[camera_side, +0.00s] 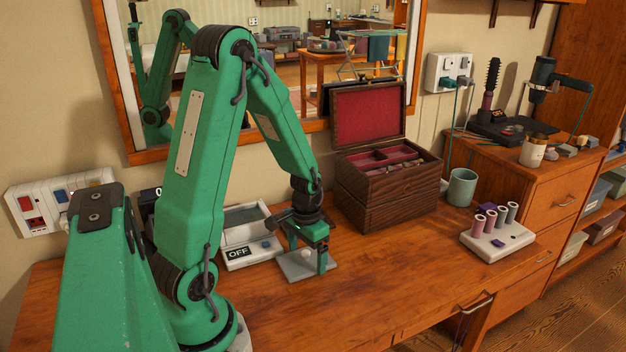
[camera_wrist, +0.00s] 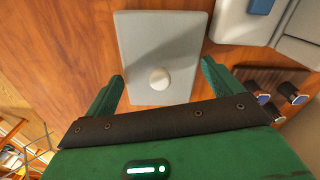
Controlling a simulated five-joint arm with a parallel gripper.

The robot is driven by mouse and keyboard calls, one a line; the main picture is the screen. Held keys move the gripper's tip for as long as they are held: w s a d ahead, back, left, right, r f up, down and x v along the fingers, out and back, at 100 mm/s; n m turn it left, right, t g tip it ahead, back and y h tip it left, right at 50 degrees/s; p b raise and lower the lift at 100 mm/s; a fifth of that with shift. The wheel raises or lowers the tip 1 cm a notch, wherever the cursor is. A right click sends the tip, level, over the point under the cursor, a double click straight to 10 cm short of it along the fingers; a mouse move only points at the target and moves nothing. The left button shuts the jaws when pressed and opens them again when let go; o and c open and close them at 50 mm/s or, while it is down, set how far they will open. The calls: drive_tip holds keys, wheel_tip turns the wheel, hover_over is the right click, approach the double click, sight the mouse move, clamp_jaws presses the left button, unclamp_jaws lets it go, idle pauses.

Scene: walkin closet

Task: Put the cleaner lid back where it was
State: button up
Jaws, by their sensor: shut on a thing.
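The cleaner lid (camera_side: 297,268) is a flat grey plate with a round white knob. It also shows in the wrist view (camera_wrist: 140,42), lying between and beyond my fingers. My gripper (camera_side: 312,262) is over the lid, and in the wrist view its green fingers (camera_wrist: 162,85) are shut on the lid's two side edges. I cannot tell whether the lid touches the desk. The cleaner (camera_side: 240,256) is a pale box with an open grey basin and an OFF display, just left of the lid. A pale body with a blue button, probably the cleaner, shows at upper right in the wrist view (camera_wrist: 235,22).
A dark wooden jewelry box (camera_side: 385,198) with a raised red-lined lid stands right of my gripper. A green cup (camera_side: 462,187) and a white roller stand (camera_side: 498,243) are farther right. The desk front (camera_side: 370,285) is clear. A mirror (camera_side: 295,100) hangs behind.

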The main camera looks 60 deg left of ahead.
sight(307, 252)
drive_tip(key=shift+f, duration=0.2)
drive_tip(key=o, duration=0.8)
drive_tip(key=shift+c, duration=0.2)
drive_tip(key=shift+r, duration=0.15)
wheel_tip(307, 252, up, 12)
idle(0.4)
drive_tip(key=shift+d, duration=0.1)
idle(0.4)
drive_tip(key=s+d+r+m+t, duration=0.1)
drive_tip(key=s+d+r+t, duration=0.1)
drive_tip(key=d+r, duration=0.3)
drive_tip(key=s+d+r+m+t, duration=0.2)
drive_tip(key=d+r, duration=0.4)
drive_tip(key=d, duration=0.3)
drive_tip(key=shift+s+d+r+t, duration=0.3)
drive_tip(key=shift+s+t, duration=0.4)
drive_tip(key=shift+t, duration=0.1)
